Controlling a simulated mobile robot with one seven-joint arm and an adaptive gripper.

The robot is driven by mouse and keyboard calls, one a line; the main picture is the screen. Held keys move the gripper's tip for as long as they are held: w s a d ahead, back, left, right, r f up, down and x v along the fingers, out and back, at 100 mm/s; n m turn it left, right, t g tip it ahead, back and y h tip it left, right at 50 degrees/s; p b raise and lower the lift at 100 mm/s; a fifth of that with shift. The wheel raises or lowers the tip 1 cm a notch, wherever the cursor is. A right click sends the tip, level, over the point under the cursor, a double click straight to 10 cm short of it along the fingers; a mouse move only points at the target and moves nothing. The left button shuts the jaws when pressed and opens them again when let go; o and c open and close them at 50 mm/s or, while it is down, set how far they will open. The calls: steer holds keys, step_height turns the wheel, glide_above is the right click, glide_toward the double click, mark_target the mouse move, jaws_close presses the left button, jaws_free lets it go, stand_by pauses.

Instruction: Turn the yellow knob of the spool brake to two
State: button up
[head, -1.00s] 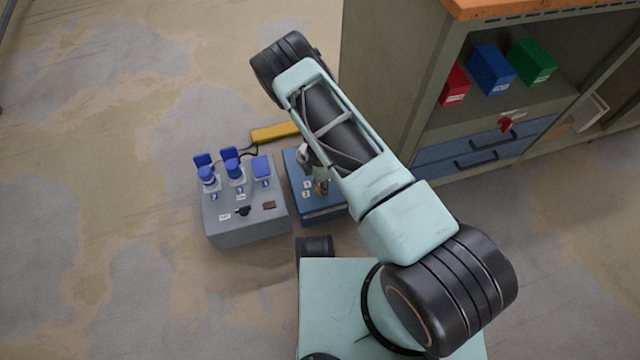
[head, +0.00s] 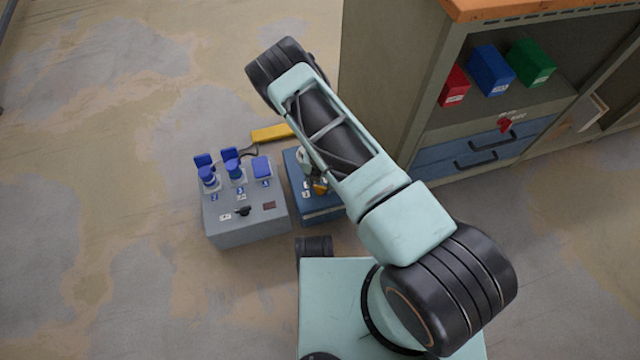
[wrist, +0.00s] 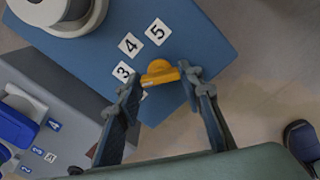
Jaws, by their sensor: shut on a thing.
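The spool brake is a blue box (wrist: 80,62) with white number labels on top. In the wrist view, labels 3 (wrist: 123,72), 4 (wrist: 130,44) and 5 (wrist: 158,31) are readable, and another label is mostly hidden below the knob. The yellow knob (wrist: 160,73) is between the fingertips of my gripper (wrist: 162,82), which is shut on it. Which number the knob points to is hard to tell. In the head view, my arm covers much of the blue box (head: 318,212), and the yellow knob (head: 320,188) shows small beside it.
A grey box (head: 247,226) with blue plugs and numbered sockets stands just left of the blue box. A pale spool (wrist: 62,12) sits on the blue box. A yellow bar (head: 272,133) lies behind. A cabinet (head: 390,90) stands to the right; floor at left is clear.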

mark_target(320, 187)
steer(key=n, duration=0.6)
steer(key=shift+n, duration=0.3)
stand_by(0.4)
steer(key=o, duration=1.2)
steer(key=shift+c, duration=0.2)
step_height(320, 187, up, 12)
